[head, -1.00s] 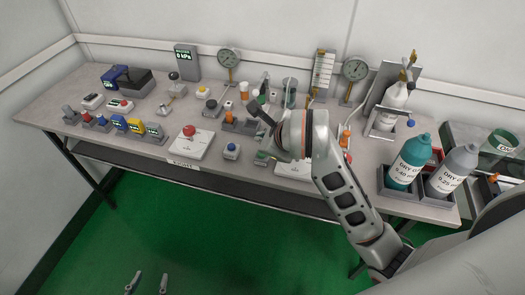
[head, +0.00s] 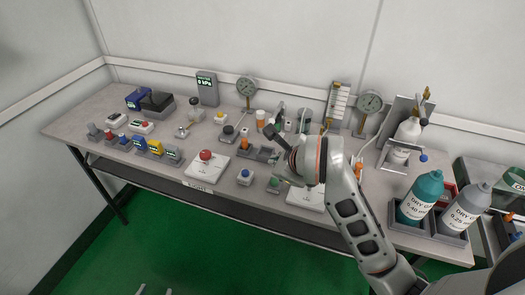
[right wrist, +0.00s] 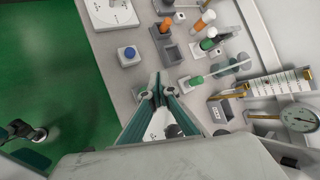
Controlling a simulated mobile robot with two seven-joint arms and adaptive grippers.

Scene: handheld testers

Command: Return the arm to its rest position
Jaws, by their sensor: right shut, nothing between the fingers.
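My right arm comes in from the lower right in the head view, with its right gripper (head: 279,143) above the middle of the bench. In the right wrist view the right gripper's fingertips (right wrist: 158,91) are together with nothing between them. Small testers and trays lie beyond and beside the tips. The rest of the left arm is out of the head view.
The grey bench (head: 85,125) holds a red button (head: 205,155), a blue button (head: 244,176), gauges (head: 370,101) and several testers. A teal bottle (head: 420,197) and a grey bottle (head: 463,206) stand near my right arm. The green floor (head: 190,245) in front is clear.

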